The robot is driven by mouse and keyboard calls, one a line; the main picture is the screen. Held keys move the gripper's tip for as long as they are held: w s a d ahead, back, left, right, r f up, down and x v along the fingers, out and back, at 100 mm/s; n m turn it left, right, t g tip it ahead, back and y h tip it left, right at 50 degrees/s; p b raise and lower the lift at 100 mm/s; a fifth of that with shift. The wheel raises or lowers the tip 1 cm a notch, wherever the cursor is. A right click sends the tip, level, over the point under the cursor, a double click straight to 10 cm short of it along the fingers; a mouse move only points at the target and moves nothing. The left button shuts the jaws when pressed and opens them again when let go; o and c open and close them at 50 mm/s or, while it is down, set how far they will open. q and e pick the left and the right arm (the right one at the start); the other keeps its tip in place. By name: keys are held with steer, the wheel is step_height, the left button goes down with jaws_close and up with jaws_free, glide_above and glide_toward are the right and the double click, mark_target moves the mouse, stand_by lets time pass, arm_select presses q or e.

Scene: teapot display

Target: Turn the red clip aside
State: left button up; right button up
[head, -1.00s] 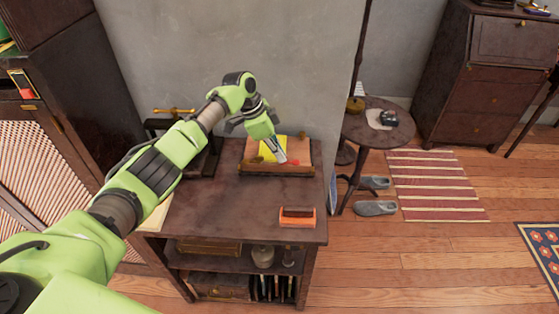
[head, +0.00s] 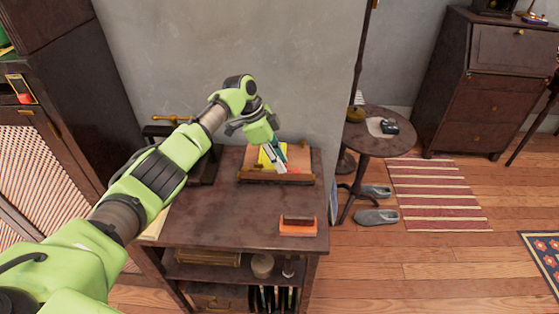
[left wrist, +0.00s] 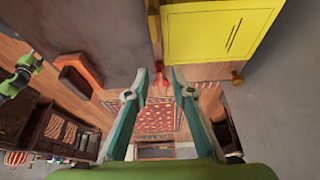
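The red clip (left wrist: 161,79) shows in the left wrist view between the tips of my left gripper (left wrist: 161,73). I cannot tell whether either finger touches it. It belongs with a wooden tray (head: 250,180) that holds a yellow piece (left wrist: 220,35) with two dark lines on it. In the head view my left gripper (head: 277,169) points down over the tray with its fingers apart, and they largely hide the clip. A green and black part of mine (left wrist: 22,72) is at the wrist view's left edge; no fingers can be made out on it.
The tray stands at the back of a dark wooden cabinet (head: 240,220) against a grey wall. A round side table (head: 375,140) stands to the right.

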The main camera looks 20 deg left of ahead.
arm_select(q)
steer(key=shift+r, duration=0.1)
steer(key=v, duration=1.2)
